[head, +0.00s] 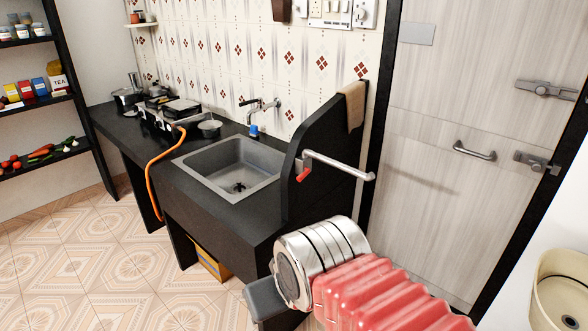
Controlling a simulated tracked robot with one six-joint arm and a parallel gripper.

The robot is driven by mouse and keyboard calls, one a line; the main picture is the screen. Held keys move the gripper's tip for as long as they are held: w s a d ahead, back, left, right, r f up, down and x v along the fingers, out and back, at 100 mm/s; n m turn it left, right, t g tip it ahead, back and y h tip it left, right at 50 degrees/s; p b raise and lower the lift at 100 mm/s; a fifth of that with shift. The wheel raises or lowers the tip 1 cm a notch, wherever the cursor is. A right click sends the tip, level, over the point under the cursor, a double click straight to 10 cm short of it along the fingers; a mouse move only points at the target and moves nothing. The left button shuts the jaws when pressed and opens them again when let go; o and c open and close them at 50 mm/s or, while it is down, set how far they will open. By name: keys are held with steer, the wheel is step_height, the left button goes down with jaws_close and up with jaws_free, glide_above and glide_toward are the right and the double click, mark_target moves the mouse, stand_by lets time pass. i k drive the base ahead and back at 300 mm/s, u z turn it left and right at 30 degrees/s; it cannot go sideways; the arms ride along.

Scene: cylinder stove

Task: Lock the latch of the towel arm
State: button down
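The towel arm (340,166) is a pale metal bar fixed to the black side panel at the right end of the sink counter. It sticks out to the right, toward the door, and ends in a rounded tip. A small red piece, seemingly its latch (303,175), hangs at the panel end of the bar, angled downward. My gripper (264,299) is at the bottom centre, below and apart from the towel arm. Only a dark grey part of it shows beyond my metal wrist, so its opening is hidden.
The sink (225,170) is set in the black counter (240,222), with a stove (158,118) and orange hose (152,180) to its left. A beige towel (354,104) hangs over the side panel. A door (440,120) stands behind. Tiled floor (100,270) is clear at lower left.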

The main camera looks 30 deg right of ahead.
mark_target(300, 178)
steer(key=u, duration=0.05)
steer(key=i, duration=1)
steer(key=z, duration=0.05)
